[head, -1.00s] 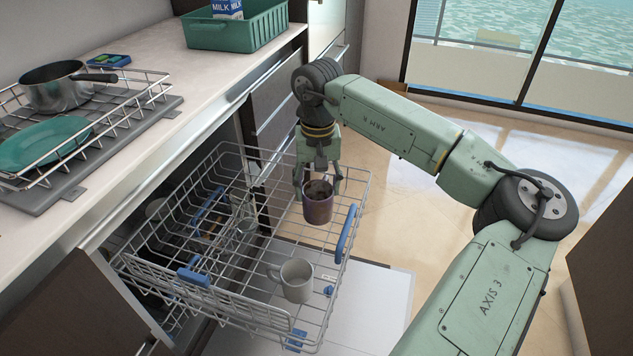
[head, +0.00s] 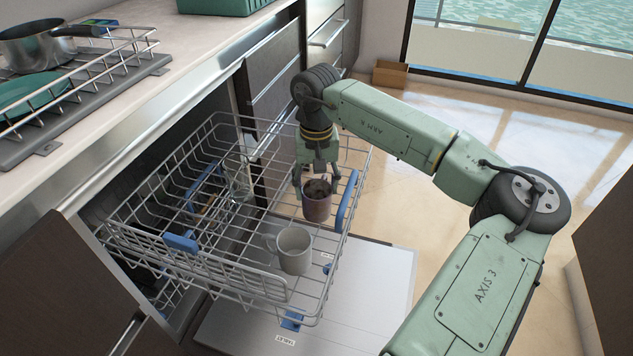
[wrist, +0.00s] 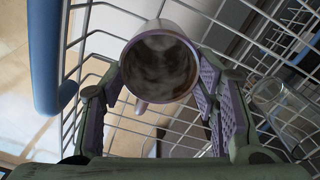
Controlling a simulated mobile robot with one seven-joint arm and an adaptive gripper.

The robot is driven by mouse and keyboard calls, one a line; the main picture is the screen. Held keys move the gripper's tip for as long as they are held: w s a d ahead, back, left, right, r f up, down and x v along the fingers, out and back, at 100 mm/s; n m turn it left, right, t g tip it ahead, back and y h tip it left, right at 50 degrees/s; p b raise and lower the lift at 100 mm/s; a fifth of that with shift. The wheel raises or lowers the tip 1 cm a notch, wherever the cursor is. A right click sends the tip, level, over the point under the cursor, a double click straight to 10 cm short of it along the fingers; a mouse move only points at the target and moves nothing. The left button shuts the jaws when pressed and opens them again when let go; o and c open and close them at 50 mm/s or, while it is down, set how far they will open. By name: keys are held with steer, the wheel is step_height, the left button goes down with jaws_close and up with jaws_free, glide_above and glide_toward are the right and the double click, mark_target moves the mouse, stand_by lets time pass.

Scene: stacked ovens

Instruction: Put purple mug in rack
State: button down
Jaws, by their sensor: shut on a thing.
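The purple mug (head: 317,207) is upright between the fingers of my gripper (head: 318,178), at the right side of the pulled-out dishwasher rack (head: 190,262). In the wrist view I look down into the mug (wrist: 160,62), with a stained inside, and my gripper (wrist: 165,95) is shut on it. Rack wires show around and below the mug in that view. I cannot tell whether its base touches the rack floor. A grey-white mug (head: 294,252) stands in the rack, nearer the camera than the purple mug.
A clear glass (head: 238,180) stands toward the rack's left back; a glass also shows in the wrist view (wrist: 285,110). Blue clips (head: 347,203) line the rack's edge. The open dishwasher door (head: 375,290) lies below. The counter (head: 150,85) holds a wire dish rack at left.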

steer(key=c, duration=0.5)
jaws_free()
steer(key=shift+r, duration=0.15)
